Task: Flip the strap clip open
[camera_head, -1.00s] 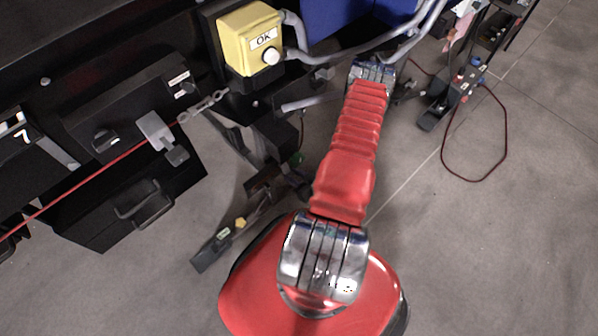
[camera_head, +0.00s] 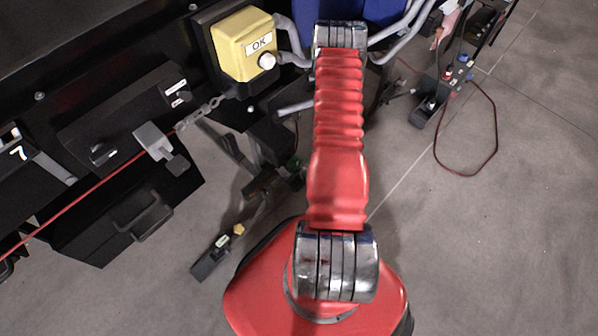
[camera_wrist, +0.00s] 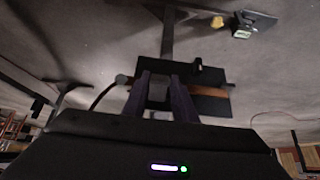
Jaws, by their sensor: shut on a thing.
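My gripper (camera_wrist: 163,92) shows in the wrist view, its two dark fingers close to each other and reaching up to a flat black part (camera_wrist: 208,103). A brown band (camera_wrist: 215,92) shows across that part, which I take for the strap clip. The fingers are shut on it, but their exact contact is dark and hard to see. I cannot tell whether the clip is flipped open. In the head view my gripper is hidden beyond the far end of my red arm, and no strap clip can be made out there.
In the head view, a yellow OK button box (camera_head: 243,45) and grey pipes (camera_head: 405,30) are near my arm. A red cord (camera_head: 85,195) runs along the black cabinet at left. A small black box (camera_head: 211,257) lies on the floor. Open floor is at right.

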